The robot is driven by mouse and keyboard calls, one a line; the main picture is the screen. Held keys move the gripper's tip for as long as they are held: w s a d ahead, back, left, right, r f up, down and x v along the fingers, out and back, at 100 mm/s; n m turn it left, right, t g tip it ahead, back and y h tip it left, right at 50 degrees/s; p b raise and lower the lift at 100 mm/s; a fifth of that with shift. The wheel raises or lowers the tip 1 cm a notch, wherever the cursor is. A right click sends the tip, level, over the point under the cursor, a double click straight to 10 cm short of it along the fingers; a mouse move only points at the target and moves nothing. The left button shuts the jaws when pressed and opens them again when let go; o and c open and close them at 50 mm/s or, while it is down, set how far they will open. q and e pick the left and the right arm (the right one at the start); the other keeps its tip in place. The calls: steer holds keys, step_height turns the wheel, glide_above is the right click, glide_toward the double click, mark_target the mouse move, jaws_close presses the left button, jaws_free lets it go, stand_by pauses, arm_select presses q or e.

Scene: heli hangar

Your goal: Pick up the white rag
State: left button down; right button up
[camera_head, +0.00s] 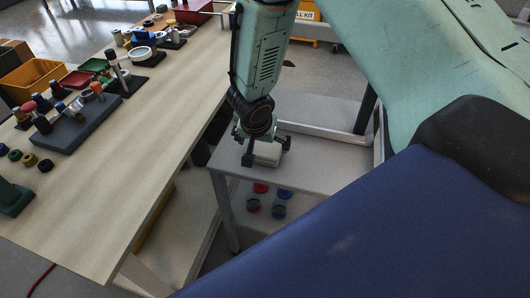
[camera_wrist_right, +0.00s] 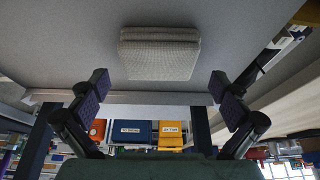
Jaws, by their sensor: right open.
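The white rag (camera_wrist_right: 160,52) is a folded, pale grey-white pad lying flat on a grey table top. In the head view the rag (camera_head: 267,152) shows partly, just under and behind my right gripper (camera_head: 265,153). In the wrist view my right gripper (camera_wrist_right: 163,90) has its two dark fingers spread wide. The rag lies beyond the fingertips, centred between them, and the fingers look empty. The gripper hides part of the rag in the head view. My left gripper is not in view.
A grey side table (camera_head: 302,176) holds the rag; red and blue round items (camera_head: 265,200) sit on its lower shelf. A long wooden workbench (camera_head: 110,180) stands at left, crowded with tools and bins along its far side. Its near part is bare.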

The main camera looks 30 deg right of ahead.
mark_target(264, 149)
steer(key=x, duration=0.3)
steer(key=shift+s+a, duration=0.15)
steer(key=shift+d+f, duration=0.2)
steer(key=shift+d, duration=0.05)
steer(key=shift+a+r, duration=0.1)
steer(key=shift+a, duration=0.05)
steer(key=c, duration=0.9)
